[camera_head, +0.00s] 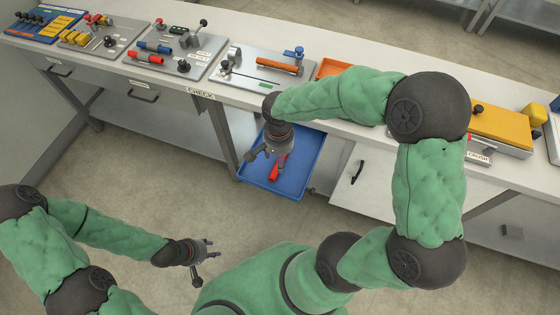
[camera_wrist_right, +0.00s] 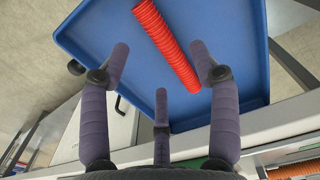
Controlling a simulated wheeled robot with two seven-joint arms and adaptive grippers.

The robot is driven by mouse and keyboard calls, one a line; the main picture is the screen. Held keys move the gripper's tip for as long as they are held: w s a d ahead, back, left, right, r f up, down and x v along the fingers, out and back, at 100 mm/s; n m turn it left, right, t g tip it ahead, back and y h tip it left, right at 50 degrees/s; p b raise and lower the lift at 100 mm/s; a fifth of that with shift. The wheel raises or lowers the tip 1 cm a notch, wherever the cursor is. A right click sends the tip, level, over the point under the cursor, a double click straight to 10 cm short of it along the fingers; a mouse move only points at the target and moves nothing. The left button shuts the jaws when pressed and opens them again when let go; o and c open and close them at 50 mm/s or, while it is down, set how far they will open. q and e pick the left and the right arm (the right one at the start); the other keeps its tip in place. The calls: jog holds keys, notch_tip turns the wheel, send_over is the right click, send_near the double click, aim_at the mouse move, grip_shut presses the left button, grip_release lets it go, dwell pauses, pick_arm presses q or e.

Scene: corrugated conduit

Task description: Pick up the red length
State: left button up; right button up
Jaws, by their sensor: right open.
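The red length (camera_head: 275,172), a ribbed corrugated piece, lies in the blue tray (camera_head: 304,160), partly hidden by my gripper in the head view. In the right wrist view the red length (camera_wrist_right: 168,45) runs slantwise across the bare floor of the blue tray (camera_wrist_right: 100,35). My right gripper (camera_head: 266,156) is over the tray with its fingers spread. In the right wrist view this gripper (camera_wrist_right: 160,62) is open and empty, and the length lies beyond and between its fingers. My left gripper (camera_head: 208,257) is open and empty above the floor, away from the bench.
The bench (camera_head: 225,88) runs above and behind the tray. On it stand a plate with blue and red pieces (camera_head: 145,57), a fixture with an orange length (camera_head: 279,65), an orange bin (camera_head: 332,67) and a yellow block (camera_head: 500,122). Floor left of the tray is clear.

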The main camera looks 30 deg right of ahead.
jog(key=shift+w+d+f+b, duration=0.1)
jog(key=shift+f+b, duration=0.6)
jog(key=shift+f, duration=0.7)
jog(key=shift+w+d+f+b, duration=0.1)
jog(key=shift+f+b, duration=0.55)
jog(key=shift+f, duration=0.7)
jog(key=shift+r, duration=0.1)
jog(key=shift+s, duration=0.1)
jog(key=c, duration=0.9)
